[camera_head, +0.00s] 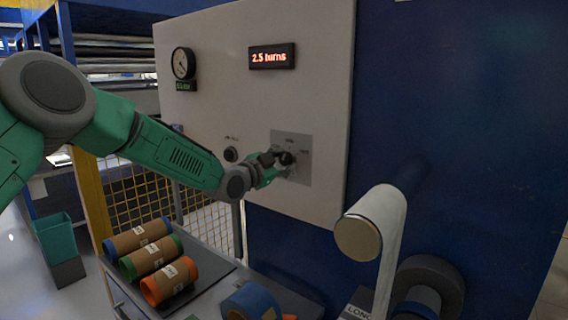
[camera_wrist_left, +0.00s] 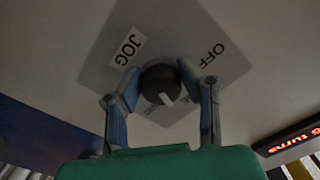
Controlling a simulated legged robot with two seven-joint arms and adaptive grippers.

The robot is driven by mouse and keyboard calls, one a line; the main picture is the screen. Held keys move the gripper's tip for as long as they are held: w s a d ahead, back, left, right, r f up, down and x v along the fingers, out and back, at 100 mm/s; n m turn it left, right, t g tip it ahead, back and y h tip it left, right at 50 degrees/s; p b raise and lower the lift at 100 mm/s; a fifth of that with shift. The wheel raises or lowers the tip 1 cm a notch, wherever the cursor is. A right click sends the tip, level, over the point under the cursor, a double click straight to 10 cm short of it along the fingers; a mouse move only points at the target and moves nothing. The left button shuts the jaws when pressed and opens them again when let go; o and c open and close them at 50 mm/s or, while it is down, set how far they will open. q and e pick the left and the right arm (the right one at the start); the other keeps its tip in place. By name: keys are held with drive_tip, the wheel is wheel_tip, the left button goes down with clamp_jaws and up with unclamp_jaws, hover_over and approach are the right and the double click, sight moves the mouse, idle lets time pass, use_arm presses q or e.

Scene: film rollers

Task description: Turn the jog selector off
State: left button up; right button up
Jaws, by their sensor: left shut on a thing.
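The jog selector is a round black knob (camera_wrist_left: 160,84) with a short white mark on its lower side in the left wrist view. It sits on a grey square plate (camera_wrist_left: 100,72) with the labels JOG (camera_wrist_left: 127,47) at upper left and OFF (camera_wrist_left: 212,55) at upper right. A further label near the knob is partly hidden. My left gripper (camera_wrist_left: 162,90) has its blue-padded fingers closed on both sides of the knob. In the head view, the gripper (camera_head: 276,160) reaches the knob (camera_head: 287,158) on the pale panel. My right gripper is not in view.
The panel (camera_head: 230,100) carries a dial gauge (camera_head: 184,63), a red display reading "2.5 turns" (camera_head: 272,57) and another black knob (camera_head: 231,154) left of the plate. Several film rolls (camera_head: 150,256) lie on a bench below. A pale roller (camera_head: 372,225) juts out at lower right.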

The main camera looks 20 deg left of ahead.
use_arm(q)
drive_tip(key=shift+r, duration=0.2)
drive_tip(key=o, duration=1.1)
drive_tip(key=shift+o, duration=0.3)
drive_tip(key=shift+s+d, duration=0.1)
drive_tip(key=shift+s, duration=0.05)
drive_tip(key=shift+f, duration=0.1)
drive_tip(key=v, duration=1.2)
